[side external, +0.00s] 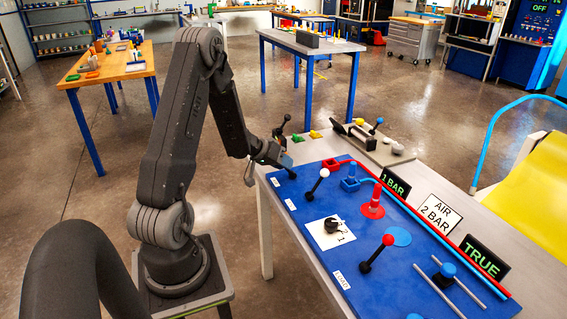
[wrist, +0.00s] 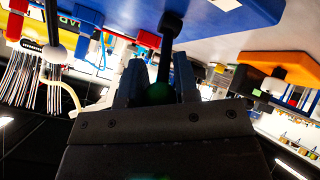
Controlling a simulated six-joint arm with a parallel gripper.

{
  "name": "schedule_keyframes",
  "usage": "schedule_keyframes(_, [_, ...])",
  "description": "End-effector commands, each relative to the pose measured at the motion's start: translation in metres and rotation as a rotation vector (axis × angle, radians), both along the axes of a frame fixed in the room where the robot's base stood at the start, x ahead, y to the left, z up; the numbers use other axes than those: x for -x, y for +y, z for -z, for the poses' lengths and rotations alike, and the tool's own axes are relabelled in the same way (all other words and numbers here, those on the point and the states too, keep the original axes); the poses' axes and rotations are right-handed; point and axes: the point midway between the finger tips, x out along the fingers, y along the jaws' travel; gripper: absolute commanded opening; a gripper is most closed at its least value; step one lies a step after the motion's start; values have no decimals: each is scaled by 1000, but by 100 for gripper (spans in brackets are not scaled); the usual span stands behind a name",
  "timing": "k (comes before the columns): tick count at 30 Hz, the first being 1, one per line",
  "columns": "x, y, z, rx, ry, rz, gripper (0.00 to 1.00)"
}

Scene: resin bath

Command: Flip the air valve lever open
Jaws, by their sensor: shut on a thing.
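In the wrist view a lever with a black rod (wrist: 166,52) and a green knob (wrist: 158,93) stands between the two fingers of my gripper (wrist: 158,82). The fingers are shut on it at the knob. In the side view my gripper (side external: 284,160) is at the far left corner of the blue panel (side external: 312,240), low over a dark lever base (side external: 290,173). The knob is hidden there by the fingers. I cannot read the small label beside this lever, nor tell whether the valve is open. A sign (side external: 437,217) reads AIR 2 BAR.
A white-knobbed lever (side external: 318,183) and a red-knobbed lever (side external: 377,253) stand on the same panel. A black knob (side external: 332,226) sits on a white plate. Red and blue fittings and pipes run along the right side, beside a 1 BAR display (side external: 396,184) and a TRUE display (side external: 482,258).

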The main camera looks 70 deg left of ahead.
Motion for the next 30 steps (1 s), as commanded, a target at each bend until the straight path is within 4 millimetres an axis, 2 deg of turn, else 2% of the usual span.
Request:
schedule_keyframes(10, [1, 0, 1, 3, -1, -4, 0])
schedule_keyframes(11, [1, 0, 1, 3, -1, -4, 29])
schedule_keyframes(18, [1, 0, 1, 3, -1, -2, 52])
schedule_keyframes(26, [1, 0, 0, 2, -1, -2, 54])
schedule_keyframes(30, [10, 2, -8, 1, -3, -5, 54])
